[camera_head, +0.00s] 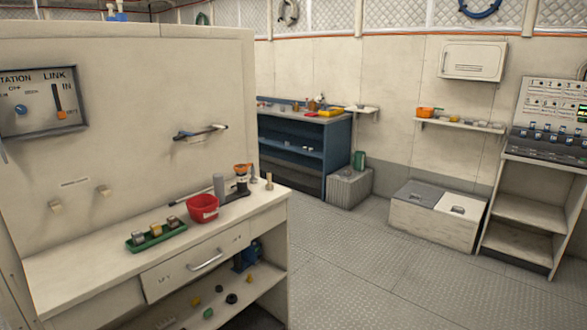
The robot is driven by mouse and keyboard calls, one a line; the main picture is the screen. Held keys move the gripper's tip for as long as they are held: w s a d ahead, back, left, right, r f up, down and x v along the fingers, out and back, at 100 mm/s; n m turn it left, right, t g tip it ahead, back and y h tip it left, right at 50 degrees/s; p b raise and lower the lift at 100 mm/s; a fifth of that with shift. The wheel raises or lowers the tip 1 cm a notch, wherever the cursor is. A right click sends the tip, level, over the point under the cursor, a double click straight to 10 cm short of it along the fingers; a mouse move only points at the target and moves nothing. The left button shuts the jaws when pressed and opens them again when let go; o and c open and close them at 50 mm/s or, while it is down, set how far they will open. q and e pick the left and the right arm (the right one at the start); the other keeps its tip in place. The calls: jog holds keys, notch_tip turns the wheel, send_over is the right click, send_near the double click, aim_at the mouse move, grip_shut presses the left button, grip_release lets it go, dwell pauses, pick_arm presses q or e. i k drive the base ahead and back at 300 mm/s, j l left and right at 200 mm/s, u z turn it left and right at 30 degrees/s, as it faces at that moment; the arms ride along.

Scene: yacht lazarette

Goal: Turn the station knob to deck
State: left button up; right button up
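The station panel (42,102) is a grey plate in a dark frame on the cream partition at the far left. Its left part is labelled STATION and carries a small round blue knob (20,109). Small position labels stand around the knob, too small to read surely, so I cannot tell which position it points to. The right part is labelled LINK and has a vertical slot with an orange slider (61,114) low in it, with IN printed beside the top. Neither of my grippers shows in this view.
A handle (203,131) juts from the partition. The floor (370,270) on the right is clear.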

aim_at(21, 109)
jog(key=u, duration=1.3)
